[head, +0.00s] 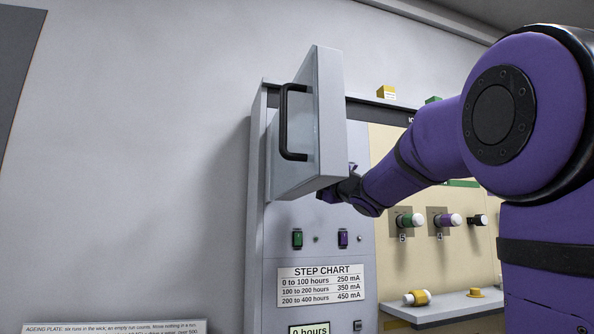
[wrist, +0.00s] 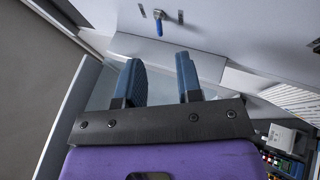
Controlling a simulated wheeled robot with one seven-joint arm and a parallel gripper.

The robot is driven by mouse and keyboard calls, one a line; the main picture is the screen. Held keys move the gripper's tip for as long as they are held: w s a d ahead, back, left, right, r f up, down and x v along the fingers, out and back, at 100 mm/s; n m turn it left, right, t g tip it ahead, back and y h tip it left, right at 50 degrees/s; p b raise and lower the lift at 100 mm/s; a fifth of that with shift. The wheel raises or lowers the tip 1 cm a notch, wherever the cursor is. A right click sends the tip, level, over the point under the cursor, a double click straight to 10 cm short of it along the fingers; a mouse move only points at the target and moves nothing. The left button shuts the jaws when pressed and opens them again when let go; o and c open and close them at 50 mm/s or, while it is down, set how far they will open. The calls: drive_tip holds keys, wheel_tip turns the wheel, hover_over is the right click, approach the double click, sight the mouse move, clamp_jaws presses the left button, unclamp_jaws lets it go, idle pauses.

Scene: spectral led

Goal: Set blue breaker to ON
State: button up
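A small blue lever (wrist: 159,27), which looks like the blue breaker, stands out from a pale panel at the top of the wrist view. Whether it is at ON or OFF cannot be told. It is hidden in the head view, where the grey cabinet door (head: 325,120) with its black handle (head: 290,122) stands open. My gripper (wrist: 158,68) has its two dark blue fingers apart with nothing between them. The lever lies beyond the fingertips, roughly in line with the gap and apart from them. In the head view my gripper (head: 335,194) is by the door's lower edge, partly hidden.
Small metal pieces flank the lever (wrist: 181,17). Below the door are a green switch (head: 297,239), a purple switch (head: 343,238) and a step chart (head: 321,285). To the right are knobs (head: 450,219) on a cream panel and a shelf (head: 440,307).

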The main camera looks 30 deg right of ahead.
drive_tip(key=d+x, duration=0.1)
drive_tip(key=x, duration=0.5)
drive_tip(key=shift+w+a, duration=0.3)
drive_tip(key=shift+a, duration=0.15)
drive_tip(key=shift+r, duration=0.1)
drive_tip(key=shift+c, duration=0.5)
clamp_jaws()
